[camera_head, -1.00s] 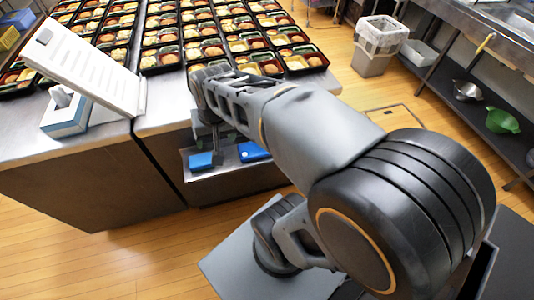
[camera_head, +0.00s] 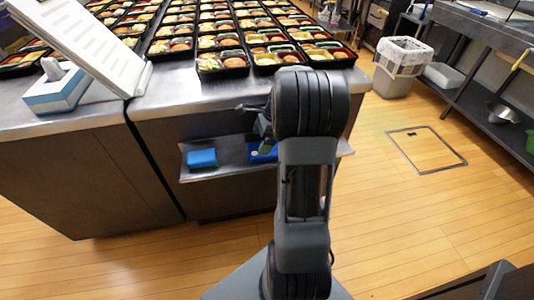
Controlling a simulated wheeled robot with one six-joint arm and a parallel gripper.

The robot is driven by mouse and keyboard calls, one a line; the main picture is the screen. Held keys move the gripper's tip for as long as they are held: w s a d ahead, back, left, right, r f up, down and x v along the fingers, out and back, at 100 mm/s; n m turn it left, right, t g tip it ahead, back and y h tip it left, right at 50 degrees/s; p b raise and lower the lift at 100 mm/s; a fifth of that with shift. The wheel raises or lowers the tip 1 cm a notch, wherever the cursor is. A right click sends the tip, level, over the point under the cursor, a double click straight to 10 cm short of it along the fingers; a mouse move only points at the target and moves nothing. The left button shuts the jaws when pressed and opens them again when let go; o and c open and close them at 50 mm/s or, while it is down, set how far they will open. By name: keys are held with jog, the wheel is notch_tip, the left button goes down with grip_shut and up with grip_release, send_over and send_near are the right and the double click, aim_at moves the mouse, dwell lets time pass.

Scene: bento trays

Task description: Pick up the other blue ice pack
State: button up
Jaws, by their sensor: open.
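A blue ice pack (camera_head: 202,158) lies on the left part of the metal shelf (camera_head: 228,157) on the counter's front. A second blue thing (camera_head: 262,153) lies to its right on the same shelf. My arm and gripper partly cover it, so I cannot tell its full shape. My gripper (camera_head: 256,124) is above and in front of this right-hand blue thing, close to the counter's front edge. It is open and I see nothing held in it. Much of it is hidden behind my dark wrist link.
Rows of filled bento trays (camera_head: 226,61) cover the counter top. A white slanted panel (camera_head: 85,38) and a tissue box (camera_head: 56,90) stand at the left. A bin (camera_head: 397,66) stands at the back right.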

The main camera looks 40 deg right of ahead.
aim_at(255, 149)
jog(key=b+x, duration=0.2)
jog(key=x, duration=0.3)
jog(key=shift+a, duration=0.15)
jog(key=c, duration=0.8)
jog(key=shift+r, duration=0.15)
